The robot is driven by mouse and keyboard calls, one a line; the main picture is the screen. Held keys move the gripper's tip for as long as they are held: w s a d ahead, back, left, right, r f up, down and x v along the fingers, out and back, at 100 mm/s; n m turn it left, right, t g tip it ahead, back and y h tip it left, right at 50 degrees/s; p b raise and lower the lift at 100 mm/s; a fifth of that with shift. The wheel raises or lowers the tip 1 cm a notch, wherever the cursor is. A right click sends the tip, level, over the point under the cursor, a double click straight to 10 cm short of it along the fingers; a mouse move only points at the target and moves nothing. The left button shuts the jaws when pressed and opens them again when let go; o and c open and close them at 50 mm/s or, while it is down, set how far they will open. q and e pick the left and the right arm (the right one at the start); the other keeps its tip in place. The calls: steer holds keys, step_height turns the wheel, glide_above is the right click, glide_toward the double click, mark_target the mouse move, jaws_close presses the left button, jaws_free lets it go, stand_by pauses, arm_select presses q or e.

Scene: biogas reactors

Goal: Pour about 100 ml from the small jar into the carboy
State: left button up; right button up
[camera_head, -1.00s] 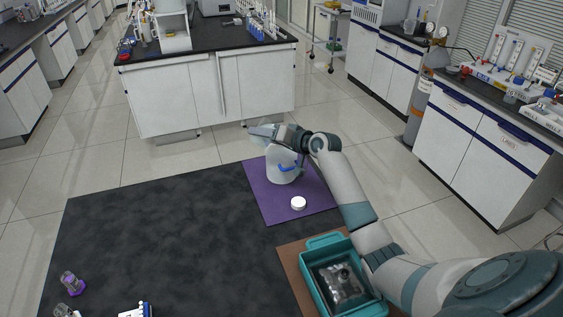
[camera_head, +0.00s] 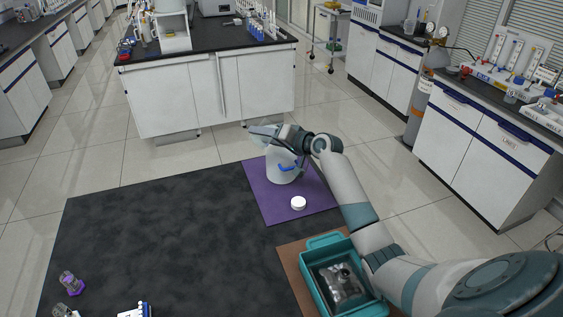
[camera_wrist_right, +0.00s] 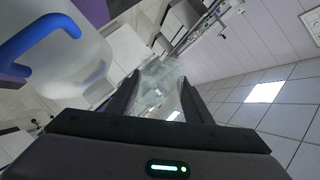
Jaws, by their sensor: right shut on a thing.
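The carboy (camera_head: 282,172), a whitish translucent vessel with a blue handle, stands on the purple mat (camera_head: 268,207). It fills the upper left of the right wrist view (camera_wrist_right: 65,60). My right gripper (camera_head: 272,131) is above the carboy. It is shut on the small jar (camera_head: 263,131), a clear glass vessel that shows between the fingers in the right wrist view (camera_wrist_right: 160,85). The jar looks tipped over near the carboy's top. The carboy's mouth and any liquid stream cannot be made out. My left gripper is not in view.
A white round cap (camera_head: 298,203) lies on the purple mat. A teal tray (camera_head: 317,283) with a silvery bag in it sits on a brown mat at the front. Purple-based small vessels (camera_head: 71,283) stand at the lower left. The dark tabletop's middle is clear.

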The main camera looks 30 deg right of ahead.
steer(key=shift+r+m, duration=0.3)
steer(key=shift+m, duration=0.1)
stand_by(0.7)
steer(key=shift+f, duration=0.15)
stand_by(0.4)
steer(key=shift+r+m+y, duration=0.25)
steer(key=shift+m+y, duration=0.15)
steer(key=shift+m, duration=0.1)
stand_by(2.4)
steer(key=shift+f+t+b, duration=0.15)
steer(key=shift+t+b, duration=0.15)
steer(key=shift+b, duration=0.1)
steer(key=shift+d+r+m, duration=0.1)
steer(key=shift+r+m, duration=0.15)
steer(key=shift+m, duration=0.15)
stand_by(2.6)
